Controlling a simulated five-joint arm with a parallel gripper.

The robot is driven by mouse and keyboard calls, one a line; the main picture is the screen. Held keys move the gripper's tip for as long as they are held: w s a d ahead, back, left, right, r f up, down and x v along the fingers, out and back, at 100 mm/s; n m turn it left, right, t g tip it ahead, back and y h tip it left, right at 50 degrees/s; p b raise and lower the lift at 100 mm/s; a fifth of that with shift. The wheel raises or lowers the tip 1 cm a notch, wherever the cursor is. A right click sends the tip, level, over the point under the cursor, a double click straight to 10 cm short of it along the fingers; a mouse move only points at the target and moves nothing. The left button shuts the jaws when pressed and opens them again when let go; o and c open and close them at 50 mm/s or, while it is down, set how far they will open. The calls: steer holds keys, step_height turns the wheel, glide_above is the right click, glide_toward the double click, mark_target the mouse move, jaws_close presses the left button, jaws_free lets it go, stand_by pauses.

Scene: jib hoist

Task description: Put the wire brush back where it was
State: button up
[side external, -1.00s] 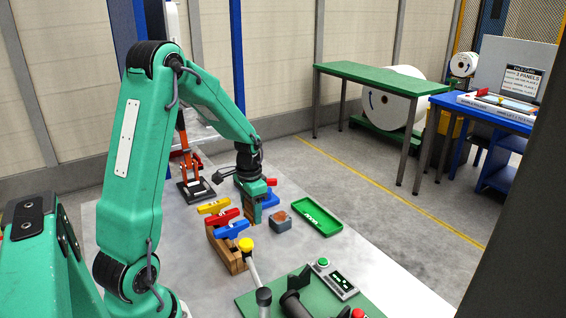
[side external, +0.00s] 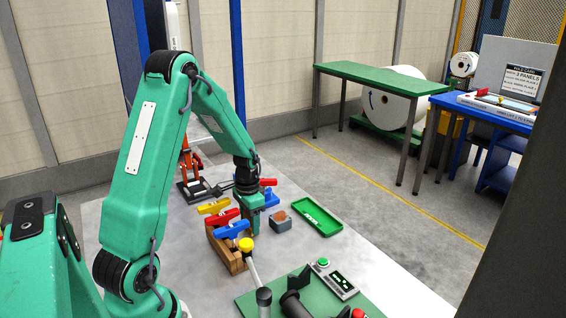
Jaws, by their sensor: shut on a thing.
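My gripper (side external: 251,226) points down over the grey table, just right of a wooden rack. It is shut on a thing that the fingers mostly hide. I take this to be the wire brush, but its bristles and handle cannot be made out. The wooden rack (side external: 236,264) carries a yellow (side external: 214,206), a red (side external: 222,217) and a blue handled piece (side external: 232,229). I cannot tell whether the held thing touches the table or the rack.
A small grey block with a rusty top (side external: 280,223) is close right of my gripper. Beyond it lies a green tray (side external: 318,221). A red and blue piece (side external: 269,195) stands behind the gripper.

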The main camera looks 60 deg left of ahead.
steer(key=shift+f, duration=0.15)
steer(key=o, duration=1)
step_height(320, 180, up, 12)
steer(key=shift+r, duration=0.15)
stand_by(0.7)
